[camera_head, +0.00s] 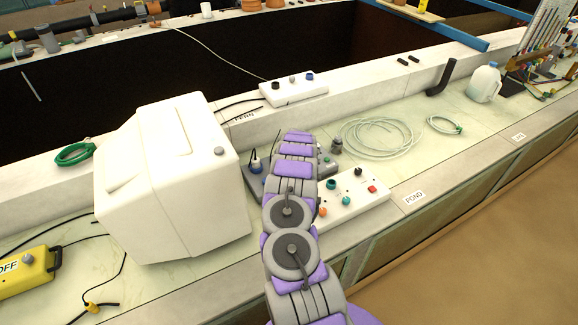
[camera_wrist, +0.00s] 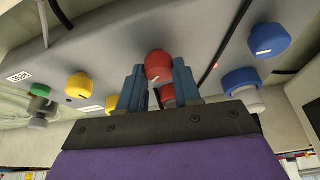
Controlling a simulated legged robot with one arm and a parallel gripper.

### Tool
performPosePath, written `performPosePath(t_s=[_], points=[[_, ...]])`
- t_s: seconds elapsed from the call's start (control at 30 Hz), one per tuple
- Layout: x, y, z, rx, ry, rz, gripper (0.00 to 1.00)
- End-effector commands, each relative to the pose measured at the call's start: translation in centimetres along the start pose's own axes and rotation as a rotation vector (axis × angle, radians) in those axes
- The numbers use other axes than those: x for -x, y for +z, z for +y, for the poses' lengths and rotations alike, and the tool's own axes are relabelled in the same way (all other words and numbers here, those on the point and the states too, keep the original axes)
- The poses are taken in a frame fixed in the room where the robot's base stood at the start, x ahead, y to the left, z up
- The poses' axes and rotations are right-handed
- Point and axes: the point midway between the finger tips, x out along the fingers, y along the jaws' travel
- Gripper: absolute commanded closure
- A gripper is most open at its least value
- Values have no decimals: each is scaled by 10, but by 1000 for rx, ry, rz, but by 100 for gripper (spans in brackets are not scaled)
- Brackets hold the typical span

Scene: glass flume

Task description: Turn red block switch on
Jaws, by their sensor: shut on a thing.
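In the wrist view, a red knob (camera_wrist: 158,65) with a pale mark sits on a grey panel (camera_wrist: 205,42). My gripper (camera_wrist: 160,82) has its two blue fingers on either side of the red knobs, shut on a red knob. A second red part (camera_wrist: 167,94) shows between the fingers, partly hidden by them. In the head view, my arm reaches away over the bench to a grey box (camera_head: 252,186). My fingers and the red knobs are hidden there behind the arm.
A large white casing (camera_head: 170,180) stands left of my arm. A white control box (camera_head: 345,196) lies close on its right.

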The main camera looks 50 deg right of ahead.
Motion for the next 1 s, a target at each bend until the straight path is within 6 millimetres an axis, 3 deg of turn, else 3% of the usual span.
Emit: performPosePath(t_s=[0.5, 1.0], points=[[0, 3, -1, -416, 179, -7, 98], [-2, 4, -1, -615, 258, -8, 98]])
